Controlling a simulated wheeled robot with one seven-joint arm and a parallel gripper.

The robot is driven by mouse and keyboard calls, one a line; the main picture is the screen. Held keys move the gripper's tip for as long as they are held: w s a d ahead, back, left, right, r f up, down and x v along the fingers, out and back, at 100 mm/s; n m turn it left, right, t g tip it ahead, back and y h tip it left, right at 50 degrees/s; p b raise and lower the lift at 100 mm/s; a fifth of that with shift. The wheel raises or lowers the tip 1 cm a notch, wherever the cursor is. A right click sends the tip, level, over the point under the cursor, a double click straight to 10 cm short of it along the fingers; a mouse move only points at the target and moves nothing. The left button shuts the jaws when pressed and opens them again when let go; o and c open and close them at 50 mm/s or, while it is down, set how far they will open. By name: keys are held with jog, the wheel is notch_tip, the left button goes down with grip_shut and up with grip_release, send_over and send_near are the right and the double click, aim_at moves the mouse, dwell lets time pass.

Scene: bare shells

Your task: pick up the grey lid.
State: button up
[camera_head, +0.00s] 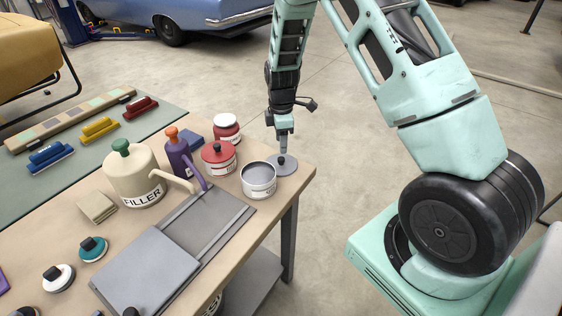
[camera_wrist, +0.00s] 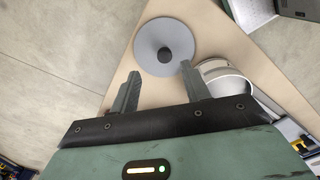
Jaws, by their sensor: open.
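The grey lid (camera_head: 283,167) is a flat round disc with a dark knob, lying on the table near its far right corner. I cannot tell the exact height of the fingertips above the lid.
An open grey tin (camera_head: 259,182) stands right beside the lid. A red-lidded tin (camera_head: 219,159), a white-lidded red jar (camera_head: 227,128), a purple can (camera_head: 179,155) and a cream filler can (camera_head: 134,175) stand further left. The table's right edge is close to the lid.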

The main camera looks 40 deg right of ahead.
aim_at(281, 158)
jog(key=shift+s+a+f+p, duration=0.15)
jog(key=shift+f+p, duration=0.45)
jog(key=shift+f, duration=0.85)
jog(key=shift+s+a+f+p, duration=0.15)
jog(key=shift+f+p, duration=0.4)
jog(key=shift+f, duration=0.9)
grip_shut()
